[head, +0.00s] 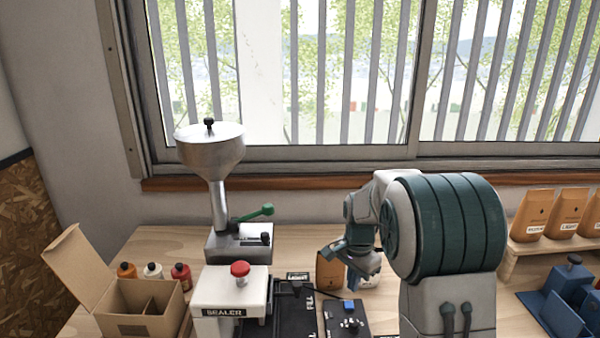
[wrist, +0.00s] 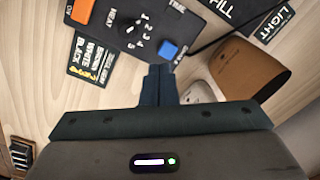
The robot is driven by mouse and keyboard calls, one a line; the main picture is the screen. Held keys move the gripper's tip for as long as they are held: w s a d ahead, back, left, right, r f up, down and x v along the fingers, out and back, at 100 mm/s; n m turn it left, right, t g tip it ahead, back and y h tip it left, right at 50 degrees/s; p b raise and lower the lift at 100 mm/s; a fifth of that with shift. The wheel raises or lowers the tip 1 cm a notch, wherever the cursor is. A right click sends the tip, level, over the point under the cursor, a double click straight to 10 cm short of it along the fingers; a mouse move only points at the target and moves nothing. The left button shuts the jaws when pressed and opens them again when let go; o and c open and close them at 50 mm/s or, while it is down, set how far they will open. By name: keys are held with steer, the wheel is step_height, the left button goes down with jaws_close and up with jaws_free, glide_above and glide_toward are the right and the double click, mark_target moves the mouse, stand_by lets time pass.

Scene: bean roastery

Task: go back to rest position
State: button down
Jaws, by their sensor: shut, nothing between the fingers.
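My gripper (head: 360,272) hangs over the wooden bench, right of the black sealer plate, with my arm bent above it. In the wrist view its two fingers (wrist: 159,82) are together with nothing between them. They point toward the control box (wrist: 155,25) with its dial and blue button, which also shows in the head view (head: 345,318). A brown bag (wrist: 248,65) lies close to the right of the fingers in the wrist view.
The sealer (head: 230,292) with a red knob and the metal hopper (head: 212,150) with a green lever stand left. An open cardboard box (head: 140,300) and small bottles (head: 152,271) are far left. Brown bags (head: 532,215) stand on a right shelf above blue equipment (head: 562,290). The window is behind.

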steer(key=s+r+n+t, duration=0.1)
steer(key=s+r+n, duration=0.2)
steer(key=s, duration=0.5)
steer(key=s+r+n+t, duration=0.1)
steer(key=s+n, duration=0.3)
steer(key=s, duration=0.5)
steer(key=s+r+n+t, duration=0.1)
steer(key=s+r+n, duration=0.3)
steer(key=s, duration=0.5)
steer(key=shift+s+r, duration=0.25)
steer(key=shift+r, duration=0.1)
steer(key=shift+a, duration=0.1)
